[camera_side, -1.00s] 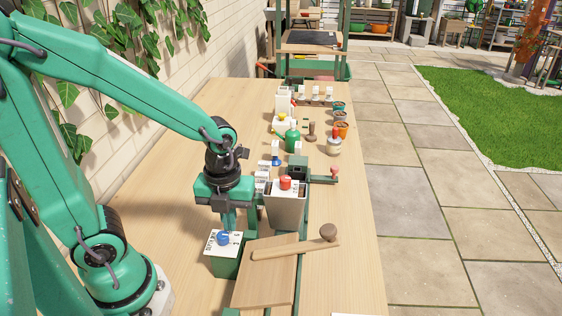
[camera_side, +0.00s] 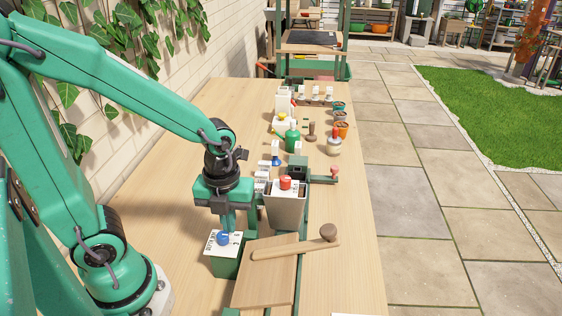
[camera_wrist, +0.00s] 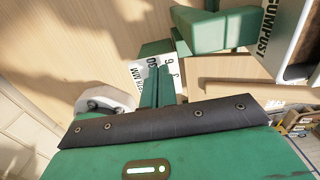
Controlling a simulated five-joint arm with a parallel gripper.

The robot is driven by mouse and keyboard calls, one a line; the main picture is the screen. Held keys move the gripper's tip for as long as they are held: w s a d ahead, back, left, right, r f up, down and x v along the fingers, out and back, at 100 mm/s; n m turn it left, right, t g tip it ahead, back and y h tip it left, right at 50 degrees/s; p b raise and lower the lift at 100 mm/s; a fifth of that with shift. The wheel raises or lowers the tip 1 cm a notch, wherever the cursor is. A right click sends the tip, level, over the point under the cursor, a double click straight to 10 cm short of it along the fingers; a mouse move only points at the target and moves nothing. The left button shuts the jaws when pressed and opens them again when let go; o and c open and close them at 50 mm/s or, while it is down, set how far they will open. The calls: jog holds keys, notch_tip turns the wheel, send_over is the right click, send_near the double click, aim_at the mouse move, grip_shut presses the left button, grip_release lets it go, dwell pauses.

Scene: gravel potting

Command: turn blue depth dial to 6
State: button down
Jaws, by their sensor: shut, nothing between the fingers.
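The blue depth dial (camera_side: 223,239) sits on the white top plate of a green box (camera_side: 224,261) near the front of the bench. My gripper (camera_side: 225,226) points down just above the dial, its fingers closed together with nothing between them. In the wrist view the closed green fingers (camera_wrist: 157,85) cover the dial. Part of the white plate (camera_wrist: 143,68) shows beside them, with printed figures including a 6 and a 30. I cannot tell the dial's setting or whether the fingertips touch it.
A grey hopper (camera_side: 285,208) with a red knob stands right of my gripper. A wooden board (camera_side: 266,277) with a wooden tamper (camera_side: 295,248) lies right of the green box. A green watering can (camera_side: 292,139) and several pots stand farther back.

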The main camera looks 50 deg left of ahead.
jog(key=shift+s+a, duration=0.6)
jog(key=shift+s, duration=0.05)
dwell(0.6)
jog(key=shift+w+a, duration=0.2)
jog(key=shift+a, duration=0.15)
dwell(0.3)
jog(key=shift+r, duration=3)
notch_tip(320, 180, up, 8)
jog(key=n+t, duration=0.5)
jog(key=n, duration=2.2)
jog(key=shift+a+t, duration=0.3)
jog(key=shift+a, duration=0.05)
jog(key=shift+s, duration=0.1)
